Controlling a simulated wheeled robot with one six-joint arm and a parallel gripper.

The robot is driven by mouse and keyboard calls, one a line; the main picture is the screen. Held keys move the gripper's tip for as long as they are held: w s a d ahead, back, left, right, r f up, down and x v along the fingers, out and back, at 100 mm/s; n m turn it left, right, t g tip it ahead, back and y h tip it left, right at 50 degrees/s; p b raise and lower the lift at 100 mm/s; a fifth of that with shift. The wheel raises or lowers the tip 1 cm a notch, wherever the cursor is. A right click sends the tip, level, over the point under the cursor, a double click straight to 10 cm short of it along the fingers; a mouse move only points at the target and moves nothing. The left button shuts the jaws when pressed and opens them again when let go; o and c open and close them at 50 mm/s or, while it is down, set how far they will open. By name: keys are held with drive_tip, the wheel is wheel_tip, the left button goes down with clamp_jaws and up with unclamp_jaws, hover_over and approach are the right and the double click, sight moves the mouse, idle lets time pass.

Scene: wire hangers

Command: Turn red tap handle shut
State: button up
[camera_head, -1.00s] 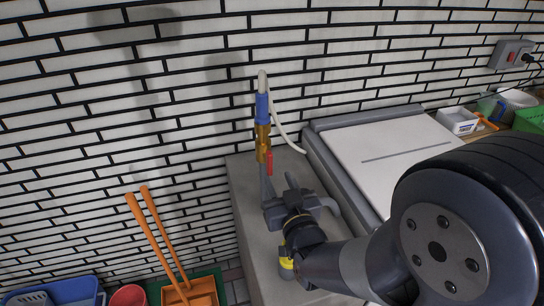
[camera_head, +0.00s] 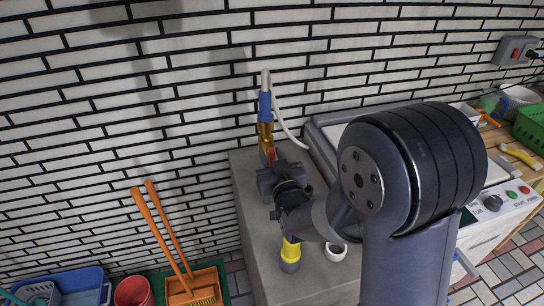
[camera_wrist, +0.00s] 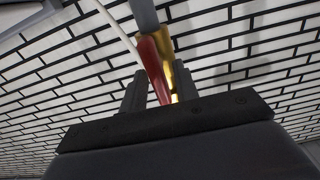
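The red tap handle (camera_head: 272,154) sits on a brass valve (camera_head: 264,132) on the upright pipe by the wall. In the wrist view the red handle (camera_wrist: 152,58) appears between my two fingertips, with the brass (camera_wrist: 183,84) behind the right finger. My gripper (camera_head: 268,170) is at the valve, and it also shows in the wrist view (camera_wrist: 160,78) with its fingers apart on either side of the handle. Contact with the handle is not clear. The gripper hides the handle's lower part in the head view.
A blue-sleeved hose (camera_head: 265,106) rises above the valve and a white tube curves right. A grey counter (camera_head: 250,195) lies below, with a yellow-and-grey bottle (camera_head: 290,254) and a white cup (camera_head: 336,251). A machine with buttons (camera_head: 505,200) stands right. Orange-handled tools (camera_head: 166,235) lean left.

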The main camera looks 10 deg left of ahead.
clamp_jaws()
drive_tip(key=shift+f+b, duration=0.1)
drive_tip(key=shift+b, duration=0.4)
drive_tip(key=m+b, duration=0.1)
drive_tip(key=b, duration=0.1)
drive_tip(key=m+b, duration=0.1)
drive_tip(key=b, duration=0.1)
drive_tip(key=shift+d+f+m+b, duration=0.15)
drive_tip(key=shift+f+m+b, duration=0.15)
drive_tip(key=shift+m, duration=0.1)
drive_tip(key=m+b, duration=0.2)
drive_tip(key=b, duration=0.1)
drive_tip(key=m+b, duration=0.2)
drive_tip(key=b, duration=0.2)
drive_tip(key=shift+w+d+m, duration=0.1)
drive_tip(key=shift+d+m, duration=0.1)
drive_tip(key=shift+m, duration=0.1)
drive_tip(key=m+b, duration=0.5)
drive_tip(key=b, duration=0.2)
drive_tip(key=m+b, duration=0.5)
drive_tip(key=b, duration=0.2)
drive_tip(key=shift+w+d+f, duration=0.1)
drive_tip(key=shift+d+f, duration=0.05)
drive_tip(key=shift+f, duration=0.05)
drive_tip(key=shift+m, duration=0.4)
